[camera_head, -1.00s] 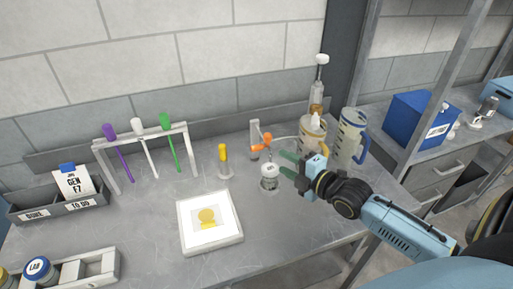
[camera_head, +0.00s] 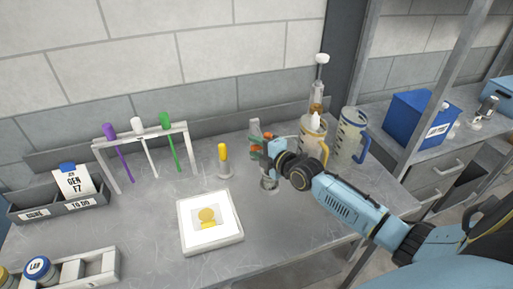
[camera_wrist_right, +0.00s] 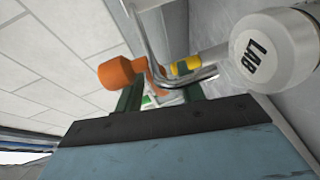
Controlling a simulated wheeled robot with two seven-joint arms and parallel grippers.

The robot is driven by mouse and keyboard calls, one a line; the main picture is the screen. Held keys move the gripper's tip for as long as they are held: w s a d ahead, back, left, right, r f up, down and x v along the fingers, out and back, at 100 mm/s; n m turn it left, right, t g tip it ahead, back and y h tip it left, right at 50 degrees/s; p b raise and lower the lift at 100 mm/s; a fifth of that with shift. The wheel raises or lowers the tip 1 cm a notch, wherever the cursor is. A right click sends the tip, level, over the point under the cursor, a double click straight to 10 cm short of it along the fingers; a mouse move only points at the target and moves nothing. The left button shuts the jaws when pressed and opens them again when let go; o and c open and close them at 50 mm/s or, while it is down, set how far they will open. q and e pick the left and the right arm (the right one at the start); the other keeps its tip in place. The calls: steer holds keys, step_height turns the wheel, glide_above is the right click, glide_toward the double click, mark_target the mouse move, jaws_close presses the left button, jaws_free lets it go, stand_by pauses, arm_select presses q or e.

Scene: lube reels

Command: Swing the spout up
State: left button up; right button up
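The spout is a thin bent metal tube (camera_wrist_right: 146,45) in the right wrist view. It curves just beyond my right fingertips, next to an orange knob (camera_wrist_right: 120,72). In the head view, part of the orange fixture (camera_head: 268,138) shows behind my right gripper (camera_head: 256,143), and the tube there is mostly hidden. My right gripper's green fingers stand apart in the wrist view (camera_wrist_right: 162,95). The tube lies close by them; whether they touch it, I cannot tell. A bottle with a white "LAB" cap (camera_wrist_right: 275,52) is right beside the gripper. My left gripper is not in view.
Two jugs (camera_head: 312,140) (camera_head: 350,137) stand close to the right of my gripper. A yellow-handled tool (camera_head: 223,155) stands to its left. A white framed tray (camera_head: 237,236) lies in front. A rack (camera_head: 187,127) with coloured sticks stands further left.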

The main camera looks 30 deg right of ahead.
steer(key=shift+c, duration=0.5)
jaws_close()
steer(key=shift+r, duration=0.15)
